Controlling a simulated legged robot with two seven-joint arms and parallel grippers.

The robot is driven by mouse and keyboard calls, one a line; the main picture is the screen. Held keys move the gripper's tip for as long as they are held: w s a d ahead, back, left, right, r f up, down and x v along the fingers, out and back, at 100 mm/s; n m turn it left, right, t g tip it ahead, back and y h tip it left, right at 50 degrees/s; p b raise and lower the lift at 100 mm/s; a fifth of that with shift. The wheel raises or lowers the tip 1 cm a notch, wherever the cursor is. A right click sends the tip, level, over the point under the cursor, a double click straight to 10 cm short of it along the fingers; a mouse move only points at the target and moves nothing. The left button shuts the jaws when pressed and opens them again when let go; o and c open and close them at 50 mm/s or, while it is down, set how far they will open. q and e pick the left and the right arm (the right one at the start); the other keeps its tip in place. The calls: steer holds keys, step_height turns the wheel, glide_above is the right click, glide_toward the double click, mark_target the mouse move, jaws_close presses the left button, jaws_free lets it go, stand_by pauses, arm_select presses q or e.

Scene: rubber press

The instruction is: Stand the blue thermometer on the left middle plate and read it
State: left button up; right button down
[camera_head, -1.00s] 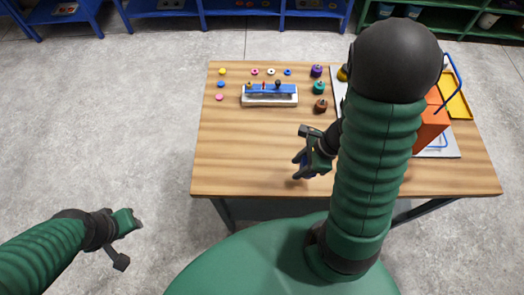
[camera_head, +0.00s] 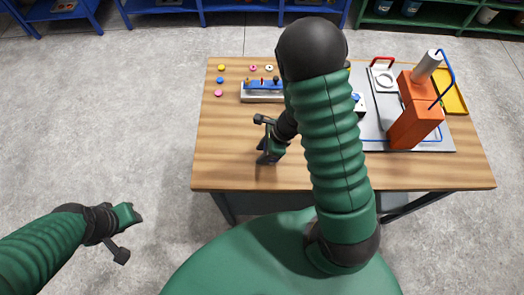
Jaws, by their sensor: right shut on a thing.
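My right gripper (camera_head: 268,156) is over the front middle of the wooden table, its arm covering much of the view. It is shut on a small dark-blue thing at its fingertips, which fits the blue thermometer, but it is mostly hidden and its tilt cannot be told. The orange press (camera_head: 416,118) with a silver cylinder stands on a grey base at the right. A small white and blue unit (camera_head: 358,102) shows just right of my arm. I cannot make out the left middle plate. My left gripper (camera_head: 132,218) is off the table at the lower left; its jaw state is unclear.
A yellow tray (camera_head: 455,100) is at the far right. The table's left front is clear.

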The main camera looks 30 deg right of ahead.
steer(key=c, duration=1.2)
jaws_free()
steer(key=shift+d, duration=0.1)
steer(key=shift+c, duration=0.2)
steer(key=o, duration=0.3)
steer(key=shift+s+d, duration=0.1)
steer(key=shift+d, duration=0.1)
steer(key=shift+r, duration=0.1)
